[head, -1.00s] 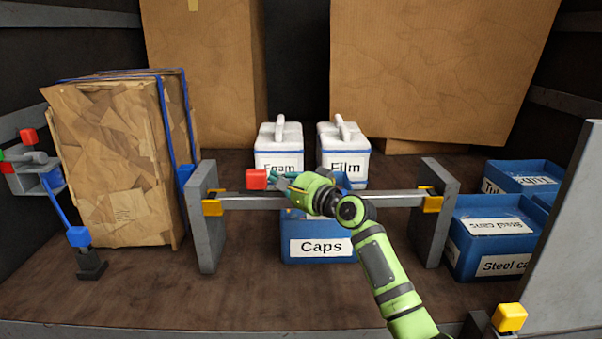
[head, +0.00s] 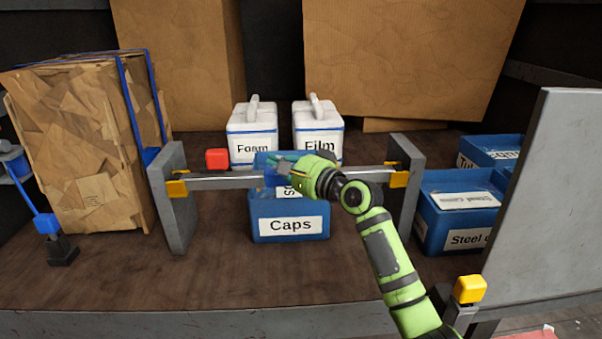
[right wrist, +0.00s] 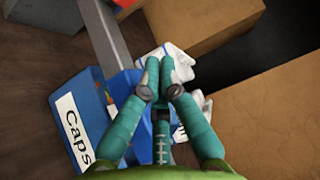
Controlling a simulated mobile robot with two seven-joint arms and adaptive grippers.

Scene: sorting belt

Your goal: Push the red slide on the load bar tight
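The load bar (head: 238,181) spans between two grey upright panels. The red slide (head: 217,158) sits on it towards the left panel, with a gap between slide and panel. A bit of red at the top edge of the right wrist view (right wrist: 126,3) seems to be the slide. My right gripper (head: 281,165) is to the right of the slide, apart from it, at about the bar's height. In the right wrist view its teal fingers (right wrist: 160,75) are together with nothing visible between them. My left gripper is out of view.
A blue Caps bin (head: 289,240) stands below the bar. White Foam (head: 252,120) and Film (head: 318,118) containers stand behind it. A strapped wrapped stack (head: 85,150) is at left. Blue bins (head: 428,230) and a grey panel (head: 540,190) are at right.

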